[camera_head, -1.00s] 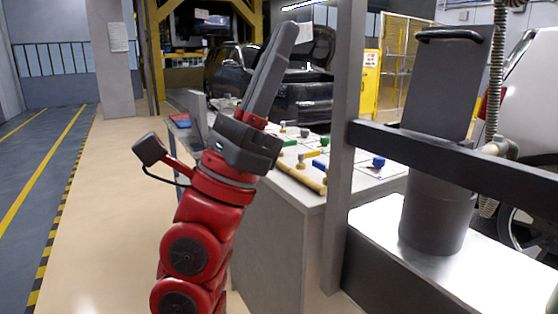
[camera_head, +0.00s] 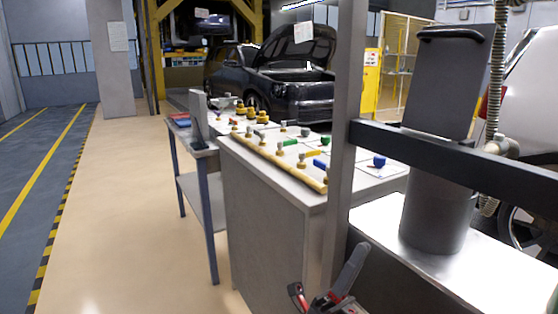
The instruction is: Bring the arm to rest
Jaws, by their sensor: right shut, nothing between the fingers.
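My right gripper (camera_head: 356,252) shows low in the head view, right of centre, with its grey fingers pointing up and to the right. It is shut and holds nothing. Most of its red and dark body, and the rest of my right arm, lie below the picture's edge. The gripper appears in front of the lower part of the grey cabinet and the frame post. My left gripper is not in view.
A blue-legged table (camera_head: 210,220) stands behind. The floor (camera_head: 130,230) at left is clear.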

